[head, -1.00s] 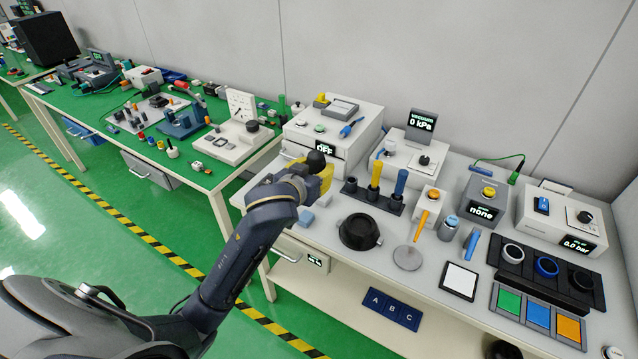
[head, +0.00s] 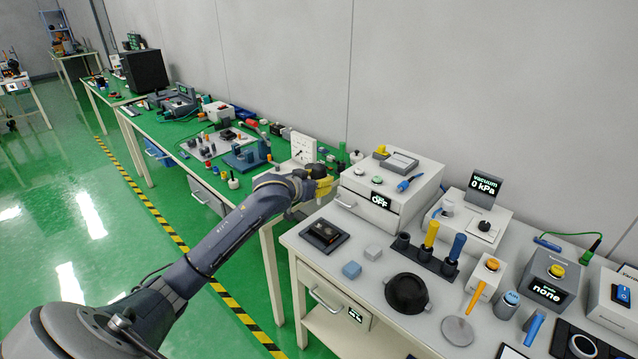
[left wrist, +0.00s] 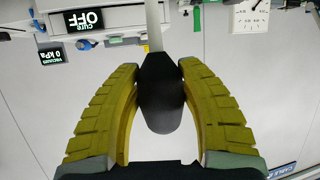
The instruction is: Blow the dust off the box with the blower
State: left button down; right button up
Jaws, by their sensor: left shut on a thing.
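My left gripper (head: 322,180) is beyond the front left part of the white table, in front of the white cabinet with the OFF display. In the left wrist view its yellow fingers (left wrist: 160,100) are shut on a black rounded thing, which looks like the blower (left wrist: 160,95). A pale narrow stem shows behind its far end; I cannot tell if it belongs to it. In the head view the blower is not clearly visible. A flat dark box (head: 325,234) with small pieces on top lies on the table's left corner, below the gripper and apart from it. Dust cannot be made out.
The white cabinet (head: 388,200) stands behind the box. A green-topped bench (head: 215,165) with many parts runs left.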

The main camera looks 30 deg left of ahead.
aim_at(319, 203)
pick_arm(q)
jog(key=shift+f, duration=2.6)
jog(key=c, duration=1.4)
grip_release()
jog(key=c, duration=0.6)
jog(key=shift+o, duration=0.2)
grip_shut()
